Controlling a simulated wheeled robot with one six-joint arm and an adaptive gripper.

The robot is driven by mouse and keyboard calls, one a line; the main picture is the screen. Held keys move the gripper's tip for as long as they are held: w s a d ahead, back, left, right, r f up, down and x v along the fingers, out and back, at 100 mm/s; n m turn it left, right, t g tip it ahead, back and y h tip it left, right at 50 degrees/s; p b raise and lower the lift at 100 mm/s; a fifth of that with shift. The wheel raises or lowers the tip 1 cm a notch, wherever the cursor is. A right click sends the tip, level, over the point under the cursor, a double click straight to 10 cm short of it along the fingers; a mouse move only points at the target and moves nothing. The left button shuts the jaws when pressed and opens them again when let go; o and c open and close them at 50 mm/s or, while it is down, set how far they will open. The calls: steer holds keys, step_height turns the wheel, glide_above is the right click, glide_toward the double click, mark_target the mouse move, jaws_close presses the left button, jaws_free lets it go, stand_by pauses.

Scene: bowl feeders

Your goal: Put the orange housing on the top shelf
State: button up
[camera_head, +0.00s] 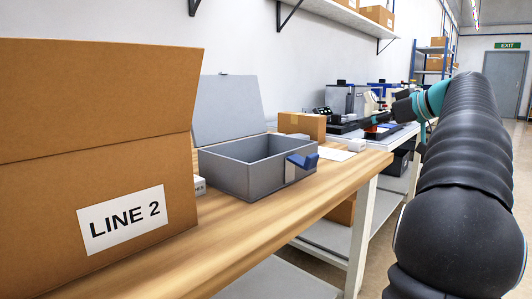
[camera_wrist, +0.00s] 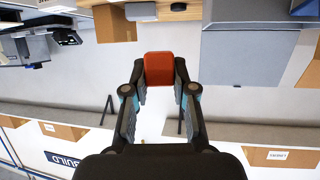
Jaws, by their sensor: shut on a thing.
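The orange housing (camera_wrist: 159,68) shows as a reddish-orange block with rounded corners in the wrist view. My gripper (camera_wrist: 159,86) is shut on it, with one finger on each side, and holds it in front of the pale wall. A wall shelf (camera_head: 345,14) on black brackets runs along the top of the head view, with cardboard boxes on it. In the head view my arm reaches away on the right, and the housing cannot be made out clearly there.
On the wooden bench (camera_head: 285,217) stand a large LINE 2 carton (camera_head: 60,130), an open grey bin (camera_head: 235,177) with a raised lid, and a small cardboard box (camera_head: 302,125). Machines (camera_head: 347,98) stand farther back. The aisle at the right is partly covered by my arm.

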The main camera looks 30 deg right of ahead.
step_height(320, 180, up, 6)
steer(key=p, duration=0.5)
step_height(320, 180, down, 7)
steer(key=b, duration=0.7)
steer(key=b, duration=0.1)
glide_above(329, 167)
step_height(329, 167, down, 7)
steer(key=shift+w+r, duration=0.1)
steer(key=shift+w, duration=0.05)
steer(key=shift+f+b, duration=0.75)
steer(key=shift+f, duration=1.1)
steer(key=shift+f, duration=0.1)
